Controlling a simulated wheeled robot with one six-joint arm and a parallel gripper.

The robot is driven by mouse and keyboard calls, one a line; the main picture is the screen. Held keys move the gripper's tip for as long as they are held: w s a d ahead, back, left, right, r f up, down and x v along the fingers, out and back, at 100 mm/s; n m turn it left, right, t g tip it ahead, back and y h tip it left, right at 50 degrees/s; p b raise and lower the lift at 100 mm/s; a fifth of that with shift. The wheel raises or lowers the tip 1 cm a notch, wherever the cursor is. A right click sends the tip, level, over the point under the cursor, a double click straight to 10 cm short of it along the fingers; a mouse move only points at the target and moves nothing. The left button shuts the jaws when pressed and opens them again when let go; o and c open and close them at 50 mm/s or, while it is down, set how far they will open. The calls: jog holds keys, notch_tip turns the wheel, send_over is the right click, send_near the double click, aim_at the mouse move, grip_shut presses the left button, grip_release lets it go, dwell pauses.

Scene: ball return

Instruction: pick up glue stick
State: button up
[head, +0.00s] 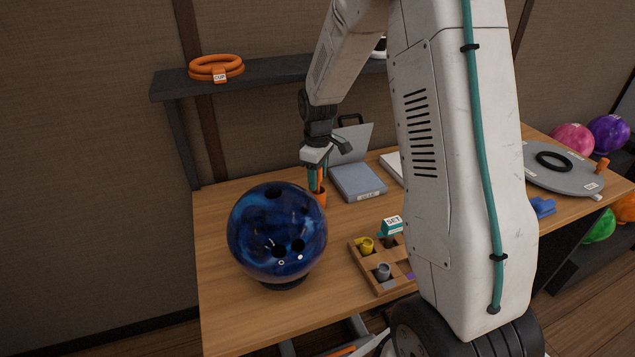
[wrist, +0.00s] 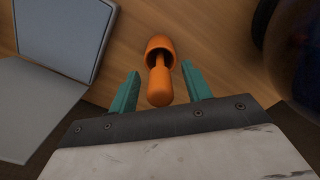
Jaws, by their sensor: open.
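An orange stick with a rounded end (wrist: 159,88), which looks like the glue stick, stands in an orange cup (wrist: 160,46) on the wooden table. The cup also shows in the head view (head: 320,197), behind and right of the bowling ball. My gripper (wrist: 160,82) is open, with one teal finger on each side of the stick. In the head view my gripper (head: 317,179) points down just above the cup. I cannot tell whether either finger touches the stick. The stick's lower end is hidden inside the cup.
A large blue bowling ball (head: 277,232) stands close left of the cup. A blue-grey box with a raised lid (head: 357,183) lies behind and right. A wooden tray (head: 362,264) with small cups is nearer. A dark shelf (head: 265,74) hangs above the back edge.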

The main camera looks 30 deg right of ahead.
grip_shut()
dwell(0.3)
jog(key=shift+s+r, duration=0.25)
jog(key=shift+r, duration=0.35)
jog(key=r, duration=0.6)
jog(key=shift+s+a, duration=0.15)
jog(key=shift+s, duration=0.15)
jog(key=s+a, duration=0.2)
jog(key=s, duration=0.7)
jog(key=s+a, duration=0.1)
jog(key=s, duration=0.8)
jog(key=shift+s+a, duration=0.3)
jog(key=shift+a, duration=0.05)
